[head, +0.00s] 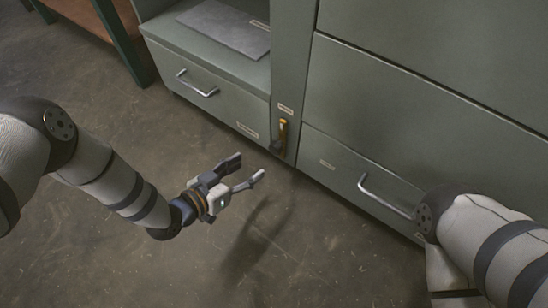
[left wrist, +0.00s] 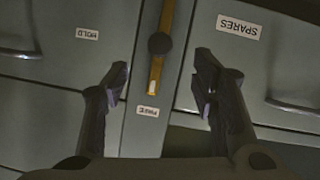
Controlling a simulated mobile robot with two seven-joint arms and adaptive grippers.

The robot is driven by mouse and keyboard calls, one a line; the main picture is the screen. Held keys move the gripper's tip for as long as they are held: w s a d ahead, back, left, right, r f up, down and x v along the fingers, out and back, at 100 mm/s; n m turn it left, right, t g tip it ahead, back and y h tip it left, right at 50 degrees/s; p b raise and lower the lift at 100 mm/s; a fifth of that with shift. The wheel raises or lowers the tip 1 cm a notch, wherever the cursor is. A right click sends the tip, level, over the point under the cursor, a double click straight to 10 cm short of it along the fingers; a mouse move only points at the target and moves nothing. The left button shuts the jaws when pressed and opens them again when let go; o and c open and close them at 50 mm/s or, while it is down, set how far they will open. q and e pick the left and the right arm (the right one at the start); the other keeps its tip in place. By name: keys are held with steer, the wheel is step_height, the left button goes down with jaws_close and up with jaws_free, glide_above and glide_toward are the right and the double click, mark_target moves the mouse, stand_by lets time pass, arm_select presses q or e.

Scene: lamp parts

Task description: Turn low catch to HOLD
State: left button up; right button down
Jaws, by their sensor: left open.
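The low catch (head: 282,137) is a narrow yellow lever with a dark round pivot, on the post between two drawer fronts. It also shows in the left wrist view (left wrist: 155,75), upside down, its pale tip toward the FREE label (left wrist: 148,111). The HOLD label (left wrist: 87,33) is off to one side of the lever, on the drawer front to the right of the post in the head view (head: 327,163). My left gripper (head: 250,169) is open and empty, left of the catch and apart from it. My right gripper is out of view.
A SPARES label (left wrist: 238,26) is on the left drawer front. The left drawer has a bar handle (head: 197,84); the right drawer has another (head: 386,196). A grey plate (head: 225,27) lies above the left drawer. Concrete floor (head: 160,270) before the cabinet is clear.

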mark_target(273, 150)
arm_select(q)
steer(key=b+x, duration=0.5)
steer(key=x, duration=0.6)
steer(key=shift+w+d+r+b, duration=0.1)
steer(key=shift+w+b, duration=0.2)
steer(key=shift+w+d, duration=0.2)
jaws_close()
